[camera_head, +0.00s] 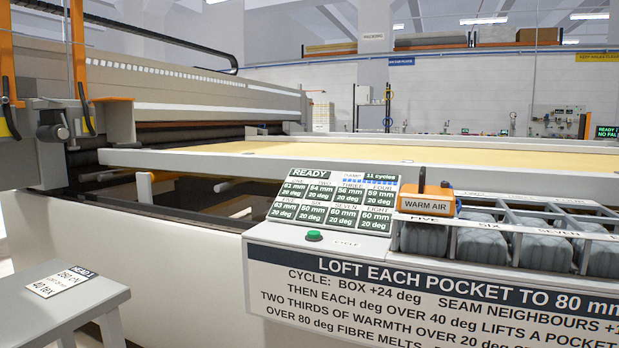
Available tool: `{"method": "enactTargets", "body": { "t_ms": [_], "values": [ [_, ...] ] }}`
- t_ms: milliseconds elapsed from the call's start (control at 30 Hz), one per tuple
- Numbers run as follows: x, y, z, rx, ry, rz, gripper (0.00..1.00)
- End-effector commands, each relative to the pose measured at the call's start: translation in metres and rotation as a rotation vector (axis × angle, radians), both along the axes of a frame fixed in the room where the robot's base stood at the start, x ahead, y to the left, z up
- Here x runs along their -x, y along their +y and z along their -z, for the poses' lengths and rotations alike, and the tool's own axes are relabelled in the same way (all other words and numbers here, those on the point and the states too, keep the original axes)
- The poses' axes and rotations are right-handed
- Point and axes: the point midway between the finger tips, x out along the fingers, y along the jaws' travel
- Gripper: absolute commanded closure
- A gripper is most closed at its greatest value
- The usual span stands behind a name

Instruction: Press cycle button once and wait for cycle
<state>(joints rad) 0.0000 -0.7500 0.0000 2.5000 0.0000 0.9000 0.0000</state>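The cycle button (314,236) is a small green button on the white front ledge of the machine, left of a "CYCLE" label. Nothing touches it. The display panel (335,200) behind it reads "READY" and "11 cycles" and lists pocket heights in mm, each with 20 deg. An orange "WARM AIR" block (427,200) stands right of the panel, above the grey pockets. My gripper is not in view.
Several grey pockets (486,245) sit in a frame at the right, with labels such as FIVE, SIX and SEVEN. A sign (430,295) covers the front face below. A grey stool (75,305) with a paper tag stands at lower left. The large gantry (170,80) spans the back.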

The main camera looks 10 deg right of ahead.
Motion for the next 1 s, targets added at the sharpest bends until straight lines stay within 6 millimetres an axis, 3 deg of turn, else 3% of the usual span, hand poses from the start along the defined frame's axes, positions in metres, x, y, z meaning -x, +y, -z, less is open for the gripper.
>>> {"method": "enactTargets", "body": {
  "t_ms": [367, 633, 1000],
  "values": [
    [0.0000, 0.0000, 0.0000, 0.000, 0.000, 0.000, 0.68],
    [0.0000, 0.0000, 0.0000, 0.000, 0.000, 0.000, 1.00],
    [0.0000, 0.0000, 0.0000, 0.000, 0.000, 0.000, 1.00]
  ]
}}
